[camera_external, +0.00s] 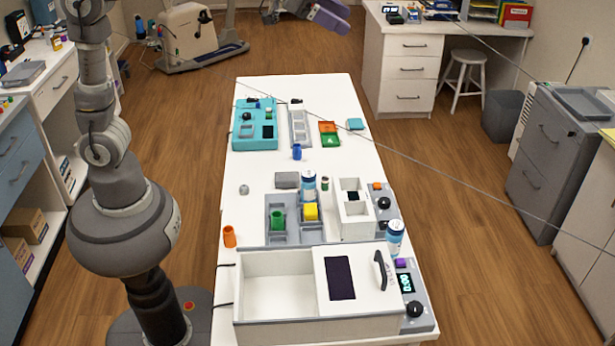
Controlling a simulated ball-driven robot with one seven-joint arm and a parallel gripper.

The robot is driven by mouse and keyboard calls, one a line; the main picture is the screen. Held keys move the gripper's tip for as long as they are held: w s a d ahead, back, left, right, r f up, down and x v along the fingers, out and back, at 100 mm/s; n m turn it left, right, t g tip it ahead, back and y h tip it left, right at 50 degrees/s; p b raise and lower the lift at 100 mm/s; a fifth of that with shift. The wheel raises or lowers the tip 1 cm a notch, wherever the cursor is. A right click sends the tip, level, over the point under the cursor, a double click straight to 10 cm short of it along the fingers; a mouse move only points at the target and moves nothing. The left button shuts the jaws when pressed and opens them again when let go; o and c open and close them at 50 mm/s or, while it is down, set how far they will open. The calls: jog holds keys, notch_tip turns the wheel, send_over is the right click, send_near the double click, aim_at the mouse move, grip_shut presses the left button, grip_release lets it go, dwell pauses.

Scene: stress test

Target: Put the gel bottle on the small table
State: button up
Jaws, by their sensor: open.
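A white and blue bottle (395,240) stands upright at the right side of the long white table (350,95). A similar bottle (309,184) stands near the table's middle, behind a grey rack. I cannot tell which one is the gel bottle; the labels are too small to read. I cannot tell whether the long white table is the small table; no smaller table is clearly seen. My arm rises at the left and leaves the top of the picture. My gripper cannot be made out. A grey and purple shape is cut off at the top edge; I cannot tell what it is.
A white open box (275,285) with a dark-windowed lid fills the table's front. A teal tray (238,137), a grey rack (282,205) and small cups crowd the table. A stool (465,65) and grey drawers (545,160) stand right. Floor is open around the table.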

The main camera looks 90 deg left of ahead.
jog(key=s+a+r+n+t+y, duration=0.1)
jog(key=s+a+r, duration=0.4)
jog(key=s+r, duration=1)
jog(key=r+n+t, duration=0.1)
jog(key=t, duration=0.1)
jog(key=shift+s+n+t, duration=0.15)
jog(key=shift+n+t, duration=0.15)
